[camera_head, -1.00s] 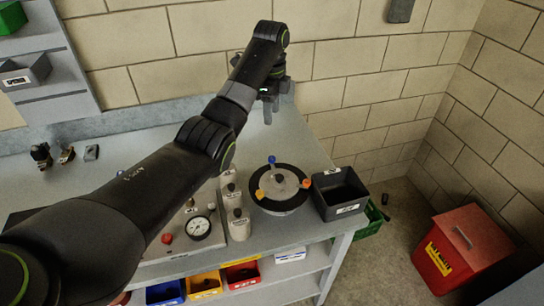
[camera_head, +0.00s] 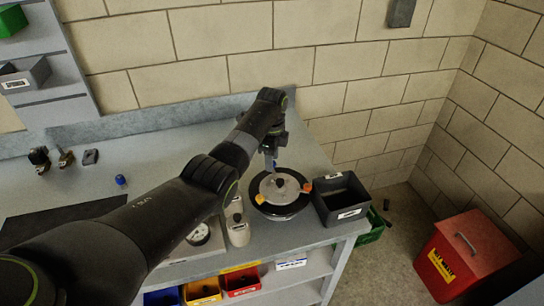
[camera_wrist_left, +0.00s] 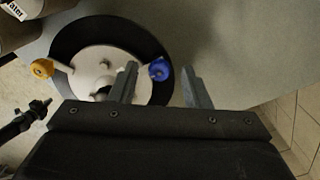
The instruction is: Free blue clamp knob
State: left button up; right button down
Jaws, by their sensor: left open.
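The blue clamp knob (camera_wrist_left: 160,69) sits at the edge of a round dark-rimmed pot (camera_wrist_left: 68,37) with a pale lid. In the left wrist view the knob shows between my open left gripper's fingertips (camera_wrist_left: 160,72), apart from both. In the head view my left gripper (camera_head: 270,158) is over the back of the pot (camera_head: 282,208) and largely hides the knob. The left one also shows in the wrist view (camera_wrist_left: 42,68). My right gripper is not in view.
A black open bin (camera_head: 340,191) stands close right of the pot. A pale cylinder (camera_head: 237,230) and a gauge (camera_head: 198,234) are to its left. A small blue-topped part (camera_head: 121,181) stands on the bench. A red box (camera_head: 465,252) is on the floor at right.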

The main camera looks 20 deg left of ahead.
pick_arm(q)
grip_shut()
dwell(0.4)
